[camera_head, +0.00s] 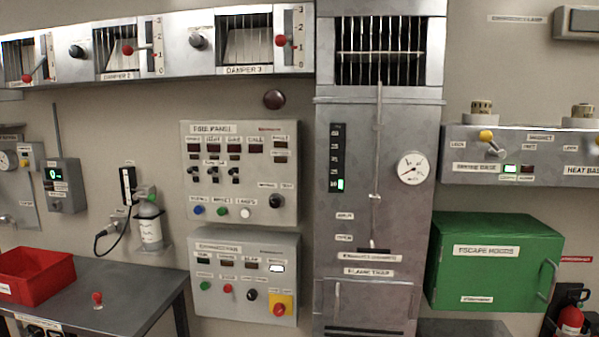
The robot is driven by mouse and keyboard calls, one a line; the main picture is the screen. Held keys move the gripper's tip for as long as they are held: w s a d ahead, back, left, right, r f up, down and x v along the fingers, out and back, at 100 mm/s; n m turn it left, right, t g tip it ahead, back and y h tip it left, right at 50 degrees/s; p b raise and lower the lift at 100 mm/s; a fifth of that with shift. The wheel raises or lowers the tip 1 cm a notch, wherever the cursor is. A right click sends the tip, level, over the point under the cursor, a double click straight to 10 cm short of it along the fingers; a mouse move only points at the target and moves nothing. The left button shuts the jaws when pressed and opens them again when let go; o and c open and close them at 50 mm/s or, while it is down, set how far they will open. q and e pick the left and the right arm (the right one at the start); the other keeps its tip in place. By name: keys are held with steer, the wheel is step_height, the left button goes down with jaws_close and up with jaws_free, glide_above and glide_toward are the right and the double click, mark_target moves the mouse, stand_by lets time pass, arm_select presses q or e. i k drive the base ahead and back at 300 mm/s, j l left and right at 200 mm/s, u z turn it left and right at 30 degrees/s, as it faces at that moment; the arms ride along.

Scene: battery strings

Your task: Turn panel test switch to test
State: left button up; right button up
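The upper grey panel (240,216), whose title seems to read "FIRE PANEL", hangs on the wall left of the tall grey cabinet. A black rotary knob (276,201) sits at its lower right, with small labels above it; the right one appears to read "TEST". The knob's pointer direction is too small to tell. The panel also has several small black toggles (207,176) and a row with a blue button (198,210), a green button (222,210) and a white button (246,213). Neither of my grippers is in view.
A second panel (225,306) with a black knob (252,295) and a red button on yellow (280,306) hangs below. The tall cabinet (400,125) stands to the right. A table (130,298) with a red bin (35,278) is at lower left. Dampers (190,65) run above.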

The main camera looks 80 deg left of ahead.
mark_target(275, 201)
steer(key=u, duration=3.1)
